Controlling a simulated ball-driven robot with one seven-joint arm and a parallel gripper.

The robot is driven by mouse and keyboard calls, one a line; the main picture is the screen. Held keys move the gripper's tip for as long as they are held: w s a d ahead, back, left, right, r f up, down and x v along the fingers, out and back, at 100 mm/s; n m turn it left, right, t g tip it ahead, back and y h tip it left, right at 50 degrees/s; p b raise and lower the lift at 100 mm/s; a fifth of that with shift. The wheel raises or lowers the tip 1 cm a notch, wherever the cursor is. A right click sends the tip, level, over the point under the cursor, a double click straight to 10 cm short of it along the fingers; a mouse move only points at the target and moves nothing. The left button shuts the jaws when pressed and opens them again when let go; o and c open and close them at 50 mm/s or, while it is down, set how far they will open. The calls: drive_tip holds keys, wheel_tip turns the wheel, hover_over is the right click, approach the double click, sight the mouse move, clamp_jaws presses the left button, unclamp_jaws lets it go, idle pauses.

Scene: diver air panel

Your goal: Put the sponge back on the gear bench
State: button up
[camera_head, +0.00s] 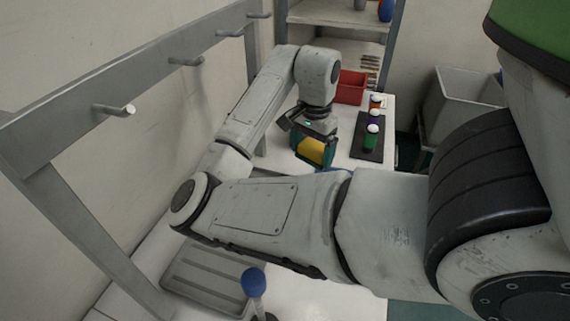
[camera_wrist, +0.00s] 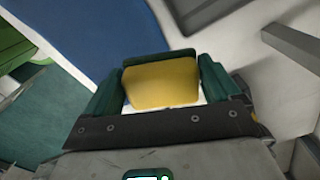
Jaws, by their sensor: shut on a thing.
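A yellow sponge (camera_head: 311,151) is held between the green fingers of my gripper (camera_head: 313,148), over the white bench top (camera_head: 340,153). In the wrist view the sponge (camera_wrist: 160,83) sits between the two fingers of my gripper (camera_wrist: 158,80), with a dark green edge along its far side. The gripper is shut on it. My forearm hides much of the bench in the head view, and I cannot tell whether the sponge touches anything below.
A dark tray (camera_head: 371,151) with several white-topped bottles and a red bin (camera_head: 351,87) stand beyond my gripper. A grey crate (camera_head: 457,103) is at right. A hook rail (camera_head: 140,78) runs along the left. A grey tray (camera_head: 206,277) and a blue-knobbed item (camera_head: 253,282) are near.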

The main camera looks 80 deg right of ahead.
drive_tip(key=w+d+f, duration=0.2)
drive_tip(key=d, duration=0.1)
drive_tip(key=w+d+f+b, duration=0.1)
drive_tip(key=shift+w+d, duration=0.3)
drive_tip(key=shift+w, duration=0.1)
drive_tip(key=b, duration=0.2)
hover_over(290, 168)
drive_tip(key=s+a, duration=0.1)
wheel_tip(290, 168, down, 4)
drive_tip(key=shift+a+f, duration=0.15)
drive_tip(key=shift+w+d+f+p, duration=0.3)
drive_tip(key=shift+w+d+p, duration=0.05)
drive_tip(key=shift+w+d+f, duration=0.15)
drive_tip(key=shift+d+f, duration=0.05)
drive_tip(key=shift+f, duration=1.7)
drive_tip(key=shift+f, duration=0.15)
drive_tip(key=o, duration=0.7)
drive_tip(key=shift+c, duration=0.2)
